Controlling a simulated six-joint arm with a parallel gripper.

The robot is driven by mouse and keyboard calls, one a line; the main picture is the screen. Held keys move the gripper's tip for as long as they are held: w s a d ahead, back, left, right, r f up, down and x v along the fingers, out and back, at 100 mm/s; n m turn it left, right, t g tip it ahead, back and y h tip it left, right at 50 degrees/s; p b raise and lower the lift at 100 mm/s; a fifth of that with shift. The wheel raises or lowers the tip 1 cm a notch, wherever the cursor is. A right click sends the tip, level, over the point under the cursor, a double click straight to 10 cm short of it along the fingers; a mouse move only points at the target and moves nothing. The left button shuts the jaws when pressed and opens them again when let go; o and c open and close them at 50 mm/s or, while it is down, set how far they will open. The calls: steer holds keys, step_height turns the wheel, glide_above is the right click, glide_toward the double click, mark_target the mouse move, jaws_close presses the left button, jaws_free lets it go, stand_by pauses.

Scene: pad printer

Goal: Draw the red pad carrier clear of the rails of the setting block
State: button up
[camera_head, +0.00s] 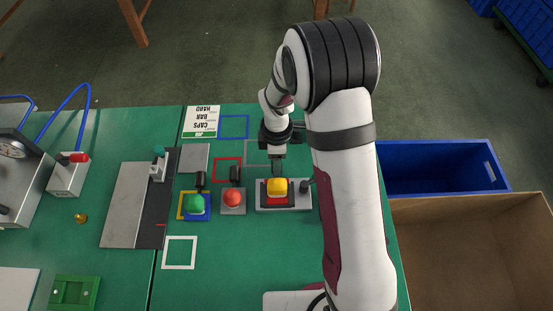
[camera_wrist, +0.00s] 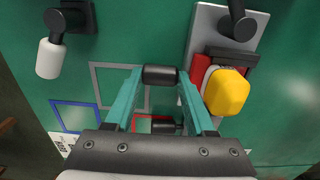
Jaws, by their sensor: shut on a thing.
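The grey setting block (camera_head: 300,207) is on the green table, below my gripper in the head view. The red pad carrier (camera_wrist: 200,68) sits at the block, with a yellow pad (camera_head: 277,185) on top. Dark rails (camera_wrist: 237,57) show beside the yellow pad in the wrist view. My gripper (camera_wrist: 160,78) is shut on a black cylindrical handle (camera_wrist: 160,74), on the far side of the block. The link between handle and carrier is hidden, and I cannot tell how far the carrier sits in the rails.
A black post (camera_head: 305,183) rises at the block's right end. Coloured outlines, including a grey square (camera_wrist: 96,82), mark bare table beyond the block.

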jaws_close()
steer(key=shift+w, duration=0.85)
steer(key=shift+w, duration=4.1)
